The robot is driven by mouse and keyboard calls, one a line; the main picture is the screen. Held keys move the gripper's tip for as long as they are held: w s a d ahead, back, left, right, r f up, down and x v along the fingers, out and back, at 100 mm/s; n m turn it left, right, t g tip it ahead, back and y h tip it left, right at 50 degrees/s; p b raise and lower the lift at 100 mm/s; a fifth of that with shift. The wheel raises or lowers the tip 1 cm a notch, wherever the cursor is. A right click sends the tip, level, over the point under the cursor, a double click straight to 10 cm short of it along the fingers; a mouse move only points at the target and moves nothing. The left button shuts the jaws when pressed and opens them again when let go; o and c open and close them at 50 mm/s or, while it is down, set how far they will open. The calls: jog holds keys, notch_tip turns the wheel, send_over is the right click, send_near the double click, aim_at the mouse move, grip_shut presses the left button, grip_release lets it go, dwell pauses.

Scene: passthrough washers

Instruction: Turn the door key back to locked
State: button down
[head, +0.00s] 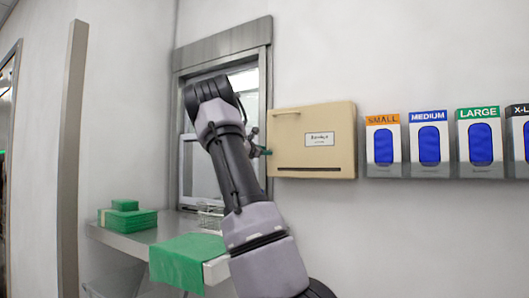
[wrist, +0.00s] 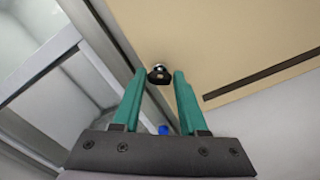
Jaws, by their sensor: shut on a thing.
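The beige wall cabinet (head: 313,140) hangs beside the window and bears a white label. Its door face (wrist: 230,40) fills the upper right of the wrist view. The small dark door key (wrist: 159,74), with its lock, is near this face's lower left edge. My gripper (wrist: 162,76) has teal fingers with the key between their tips, and is shut on it. In the head view my gripper (head: 260,151) is small, at the cabinet's left edge, partly behind my arm. The key is too small there to make out, and its turn angle is unclear.
A framed pass-through window (head: 222,52) is left of the cabinet. Glove boxes (head: 429,140) hang in a row to its right. A counter (head: 135,240) below holds folded green cloths (head: 130,218), a wire rack (head: 210,215) and a draped green cloth (head: 187,262).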

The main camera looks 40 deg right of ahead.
jog(key=m, duration=1.1)
jog(key=shift+s+f, duration=0.1)
jog(key=shift+f, duration=0.1)
jog(key=shift+m, duration=0.3)
jog(key=shift+c, duration=2.2)
grip_release()
jog(key=v, duration=1)
jog(key=shift+s+a, duration=0.15)
jog(key=shift+a, duration=0.15)
